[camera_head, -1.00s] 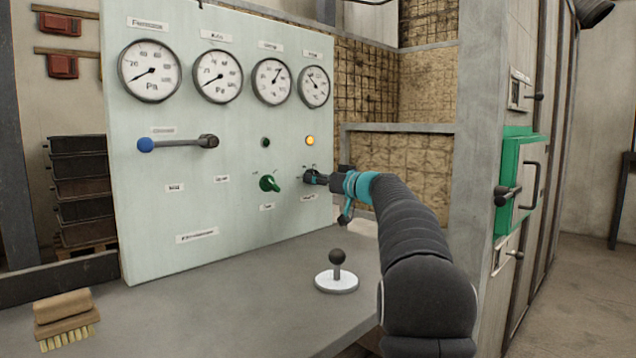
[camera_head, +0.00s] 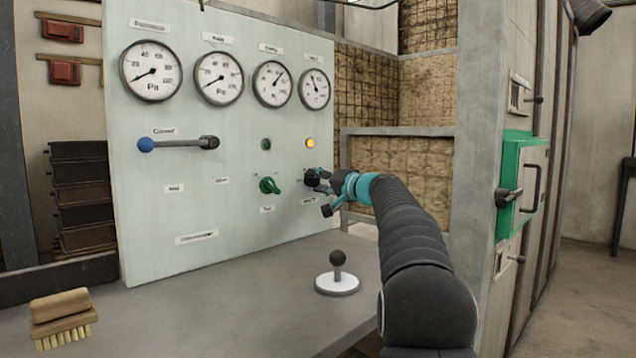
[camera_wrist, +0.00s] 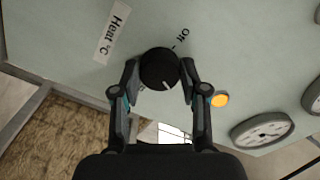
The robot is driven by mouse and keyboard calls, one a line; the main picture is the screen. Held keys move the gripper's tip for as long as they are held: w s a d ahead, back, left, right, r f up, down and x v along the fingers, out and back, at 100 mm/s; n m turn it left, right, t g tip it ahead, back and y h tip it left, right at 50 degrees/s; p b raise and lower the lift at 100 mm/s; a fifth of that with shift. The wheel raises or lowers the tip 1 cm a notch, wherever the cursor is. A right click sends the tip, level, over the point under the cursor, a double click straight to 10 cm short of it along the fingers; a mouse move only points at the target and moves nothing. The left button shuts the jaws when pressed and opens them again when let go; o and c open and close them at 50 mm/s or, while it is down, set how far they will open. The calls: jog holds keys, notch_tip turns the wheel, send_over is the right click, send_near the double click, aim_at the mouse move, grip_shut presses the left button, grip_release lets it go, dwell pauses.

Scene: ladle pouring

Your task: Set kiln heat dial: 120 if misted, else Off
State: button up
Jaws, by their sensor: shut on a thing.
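The heat dial (camera_wrist: 158,66) is a round black knob on the pale green panel, beside a "Heat °C" label (camera_wrist: 112,33). Its white pointer mark shows at the knob's lower edge in the wrist view, turned away from the "Off" mark (camera_wrist: 183,37). My gripper (camera_wrist: 160,76) is shut on this dial, one finger on each side. In the head view my gripper (camera_head: 320,183) is at the panel's lower right and mostly hides the dial. Other scale numbers around the dial are hidden or too small to read.
An orange lamp (camera_head: 310,143) is lit above the dial. A green knob (camera_head: 269,185) sits close to its left, under a dark green lamp (camera_head: 265,144). A blue-ended lever (camera_head: 180,143) and several gauges are on the panel. A black-knobbed white base (camera_head: 337,284) and a brush (camera_head: 62,318) are on the bench.

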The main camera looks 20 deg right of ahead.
jog(key=shift+m, duration=0.6)
jog(key=o, duration=1.1)
jog(key=shift+o, duration=0.2)
jog(key=v, duration=1.2)
